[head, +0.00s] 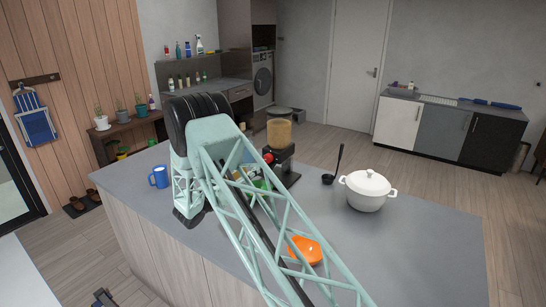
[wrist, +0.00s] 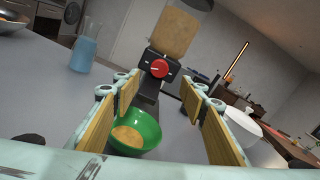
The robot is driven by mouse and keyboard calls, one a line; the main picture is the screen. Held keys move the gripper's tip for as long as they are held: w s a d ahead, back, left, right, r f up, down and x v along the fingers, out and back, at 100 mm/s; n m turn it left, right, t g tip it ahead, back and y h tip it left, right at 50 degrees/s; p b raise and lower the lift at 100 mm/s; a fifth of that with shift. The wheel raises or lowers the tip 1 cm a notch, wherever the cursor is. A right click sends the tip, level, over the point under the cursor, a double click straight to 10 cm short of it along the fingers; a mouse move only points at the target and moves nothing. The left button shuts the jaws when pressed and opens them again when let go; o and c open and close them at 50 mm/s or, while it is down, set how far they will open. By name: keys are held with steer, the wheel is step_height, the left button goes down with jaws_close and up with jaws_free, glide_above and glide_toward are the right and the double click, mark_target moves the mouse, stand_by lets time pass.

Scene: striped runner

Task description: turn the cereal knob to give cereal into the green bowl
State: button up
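The cereal dispenser has a clear hopper of tan cereal (head: 279,133), which also shows at the top of the wrist view (wrist: 174,33). Its red knob (wrist: 160,67) with a pale mark faces me on the black body (wrist: 150,87). The green bowl (wrist: 148,126) stands below the knob on my side, with tan cereal in its bottom. In the head view the green bowl (head: 260,184) shows only partly behind my arm. My gripper (wrist: 160,90) is open and empty, its wood-coloured pads wide apart. The knob appears beyond and between the fingertips, apart from them.
A white lidded pot (head: 367,193) and a black ladle (head: 328,179) stand right of the dispenser. A translucent blue container (wrist: 85,50) shows at left in the wrist view. The counter's right side is clear.

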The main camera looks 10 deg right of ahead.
mark_target(266, 159)
steer(key=shift+w+d, duration=0.1)
stand_by(0.5)
steer(key=shift+p+x, duration=0.45)
steer(key=shift+x, duration=6.25)
steer(key=shift+f, duration=0.1)
steer(key=c, duration=0.9)
steer(key=shift+o, duration=0.2)
